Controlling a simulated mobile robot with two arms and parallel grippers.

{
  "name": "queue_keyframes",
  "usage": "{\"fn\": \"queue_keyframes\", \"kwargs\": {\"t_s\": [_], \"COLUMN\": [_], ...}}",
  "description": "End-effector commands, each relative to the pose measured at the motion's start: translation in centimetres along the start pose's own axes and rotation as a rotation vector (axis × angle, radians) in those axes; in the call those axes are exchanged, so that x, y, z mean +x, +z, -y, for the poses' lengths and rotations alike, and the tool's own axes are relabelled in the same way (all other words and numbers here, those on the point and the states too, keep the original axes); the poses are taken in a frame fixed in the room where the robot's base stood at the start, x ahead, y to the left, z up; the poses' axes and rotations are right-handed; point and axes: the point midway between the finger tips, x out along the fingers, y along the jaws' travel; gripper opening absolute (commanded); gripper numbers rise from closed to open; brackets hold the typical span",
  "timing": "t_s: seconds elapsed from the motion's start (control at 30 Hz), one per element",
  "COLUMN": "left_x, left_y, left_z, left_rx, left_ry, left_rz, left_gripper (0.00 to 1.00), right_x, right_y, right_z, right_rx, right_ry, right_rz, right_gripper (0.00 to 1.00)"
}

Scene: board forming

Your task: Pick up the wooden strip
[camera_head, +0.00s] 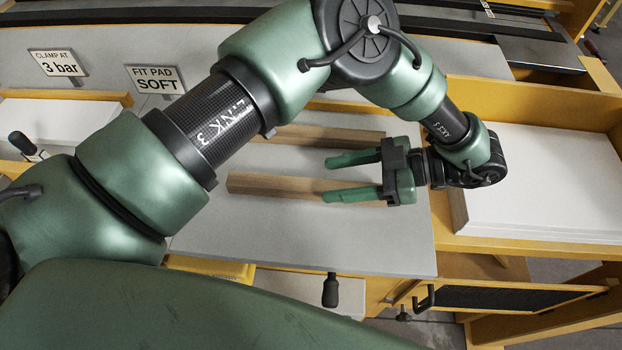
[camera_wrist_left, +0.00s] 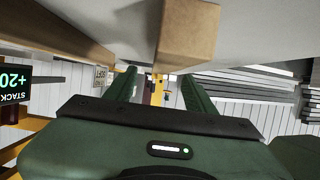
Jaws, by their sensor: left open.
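A long light-brown wooden strip (camera_head: 275,184) lies on the pale grey table. A second similar strip (camera_head: 335,137) lies behind it, roughly parallel. My left gripper (camera_head: 327,179) is open, its green fingers pointing left in the head view. The near finger overlaps the right part of the near strip; the far finger lies between the two strips. In the left wrist view a strip's end (camera_wrist_left: 187,35) shows above the open fingers (camera_wrist_left: 160,88), sideways between them. Whether it lies inside the jaws I cannot tell. My right gripper is not in view.
A tray of white sheets (camera_head: 545,180) stands at the right, with a wooden edge piece (camera_head: 457,207) beside it. Signs "3 bar" (camera_head: 60,66) and "SOFT" (camera_head: 157,82) stand at the back left. A black-handled tool (camera_head: 330,290) sticks out at the front edge.

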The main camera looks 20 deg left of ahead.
Motion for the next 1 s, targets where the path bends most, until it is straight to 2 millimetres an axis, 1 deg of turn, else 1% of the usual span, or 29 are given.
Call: {"fn": "queue_keyframes", "kwargs": {"t_s": [0.03,0.2,0.4,0.47,0.6,0.77,0.87,0.9,0.97,1.0], "left_x": [0.6,2.1,5.1,5.8,6.3,6.3,6.3,6.3,6.3,6.3], "left_y": [0.1,0.2,0.3,0.3,0.3,0.3,0.3,0.3,0.3,0.3], "left_z": [0.0,0.1,0.2,0.2,0.2,0.2,0.2,0.2,0.2,0.2], "left_rx": [0.003,0.004,0.003,0.002,0.001,0.0,0.0,0.0,0.0,0.0], "left_ry": [-0.002,-0.002,-0.002,-0.001,0.001,0.001,0.001,0.001,0.002,0.002], "left_rz": [0.001,0.002,0.001,0.002,0.003,0.003,0.002,0.002,0.002,0.002], "left_gripper": [0.55,0.55,0.55,0.55,0.55,0.55,0.29,0.18,0.02,0.0], "right_x": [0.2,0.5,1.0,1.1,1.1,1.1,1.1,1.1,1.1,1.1], "right_y": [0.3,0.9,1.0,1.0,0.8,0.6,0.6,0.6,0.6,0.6], "right_z": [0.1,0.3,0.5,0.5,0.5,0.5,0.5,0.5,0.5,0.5], "right_rx": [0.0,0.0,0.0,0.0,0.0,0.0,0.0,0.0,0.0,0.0], "right_ry": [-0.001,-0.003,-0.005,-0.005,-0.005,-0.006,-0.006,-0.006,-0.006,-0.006], "right_rz": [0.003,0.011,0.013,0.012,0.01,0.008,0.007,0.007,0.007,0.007], "right_gripper": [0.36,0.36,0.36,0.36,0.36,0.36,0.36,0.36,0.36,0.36]}}
